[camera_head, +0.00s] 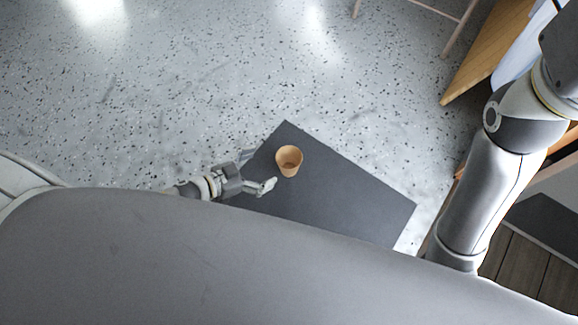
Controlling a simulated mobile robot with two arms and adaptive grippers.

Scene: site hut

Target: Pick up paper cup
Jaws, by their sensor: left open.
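The paper cup (289,161) is tan and stands upright, its open top facing the camera. It is on a dark grey rectangular surface (345,198), near that surface's far corner. My left gripper (262,172) comes in from the left and is open, with its fingers just left of the cup and a little nearer to me. A small gap shows between the fingers and the cup, and nothing is seen in the jaws. My right arm is at the right edge, but its gripper is not in view.
The speckled pale floor (200,90) is clear to the left and behind. A wooden table edge (486,52) is at the upper right, with thin stool-like legs (462,28) beside it. My own grey body hides the bottom of the view, including part of the dark surface.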

